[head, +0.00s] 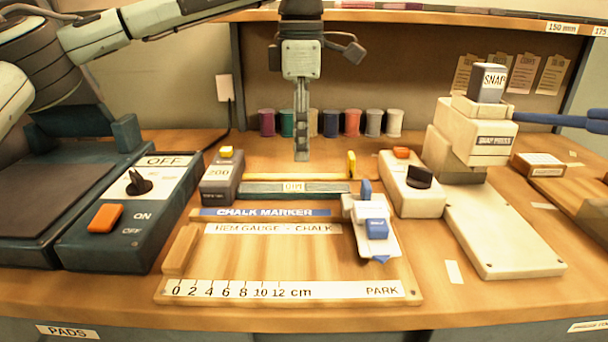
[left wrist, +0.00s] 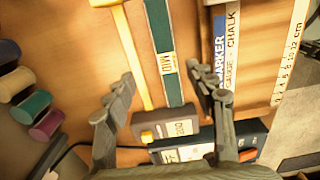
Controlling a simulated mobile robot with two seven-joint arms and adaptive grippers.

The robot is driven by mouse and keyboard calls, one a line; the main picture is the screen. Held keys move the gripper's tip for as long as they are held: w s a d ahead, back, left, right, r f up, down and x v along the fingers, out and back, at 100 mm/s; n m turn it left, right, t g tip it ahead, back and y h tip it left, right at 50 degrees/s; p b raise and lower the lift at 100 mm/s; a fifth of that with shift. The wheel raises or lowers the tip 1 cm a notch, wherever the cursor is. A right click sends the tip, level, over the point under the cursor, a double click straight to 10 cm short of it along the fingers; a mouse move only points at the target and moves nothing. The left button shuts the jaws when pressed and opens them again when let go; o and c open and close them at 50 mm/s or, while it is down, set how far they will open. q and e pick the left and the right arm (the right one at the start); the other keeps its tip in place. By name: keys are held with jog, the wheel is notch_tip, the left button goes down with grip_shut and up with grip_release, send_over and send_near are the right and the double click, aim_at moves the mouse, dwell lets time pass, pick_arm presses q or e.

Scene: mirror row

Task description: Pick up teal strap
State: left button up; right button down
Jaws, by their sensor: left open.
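The teal strap (head: 265,190) lies flat, left to right, behind the chalk marker board, with a pale MID label at its middle. It also shows in the left wrist view (left wrist: 158,25), running lengthwise between my fingers toward a grey block.
A yellow strip (head: 285,176) runs just behind the strap. A grey block marked 200 (head: 221,178) stands at its left end, and a white-and-blue slider (head: 372,228) near its right end. Thread spools (head: 331,123) line the back. The snap press (head: 470,140) stands right.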

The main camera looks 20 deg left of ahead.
aim_at(302, 187)
pick_arm(q)
jog(key=f, duration=0.5)
jog(key=s+f, duration=0.1)
jog(key=f, duration=0.1)
jog(key=shift+d+f, duration=0.2)
jog(key=shift+f, duration=0.1)
jog(key=shift+c, duration=0.3)
jog(key=shift+r, duration=0.1)
grip_shut()
